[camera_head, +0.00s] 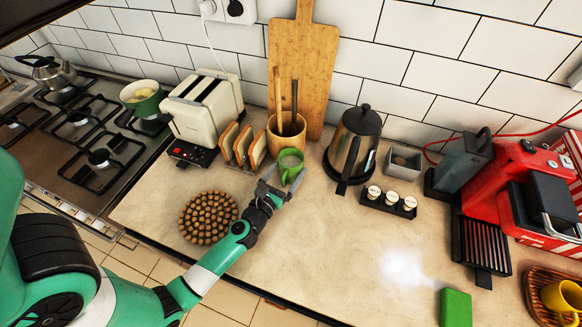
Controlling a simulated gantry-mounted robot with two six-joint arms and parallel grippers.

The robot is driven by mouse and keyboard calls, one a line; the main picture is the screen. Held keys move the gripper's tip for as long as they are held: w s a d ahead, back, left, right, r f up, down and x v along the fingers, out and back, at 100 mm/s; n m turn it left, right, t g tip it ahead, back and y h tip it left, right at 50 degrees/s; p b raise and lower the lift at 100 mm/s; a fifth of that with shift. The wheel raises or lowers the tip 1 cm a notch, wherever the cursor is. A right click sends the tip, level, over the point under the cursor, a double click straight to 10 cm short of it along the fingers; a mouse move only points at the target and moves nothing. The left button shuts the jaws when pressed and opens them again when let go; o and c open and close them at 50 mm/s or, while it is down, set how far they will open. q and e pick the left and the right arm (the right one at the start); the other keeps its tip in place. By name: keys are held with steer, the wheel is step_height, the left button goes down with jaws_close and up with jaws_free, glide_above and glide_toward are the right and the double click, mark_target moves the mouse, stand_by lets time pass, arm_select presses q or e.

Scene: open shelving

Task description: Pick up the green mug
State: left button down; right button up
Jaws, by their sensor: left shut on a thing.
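The green mug (291,162) is near the middle of the counter, just in front of the wooden utensil pot. My left gripper (279,184) reaches it from the front left and is shut on it. The mug's rim and its handle on the right side show above the fingers; its lower part is partly hidden by the gripper. I cannot tell whether the mug touches the counter. My right gripper is not in view.
A utensil pot (286,138) and toast rack (243,147) stand close behind and left. A round cork trivet (208,217) lies front left. A black-lidded press (353,145) and small tray of cups (388,202) are right. The front middle counter (330,250) is clear.

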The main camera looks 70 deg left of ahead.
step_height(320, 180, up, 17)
steer(key=p, duration=1.7)
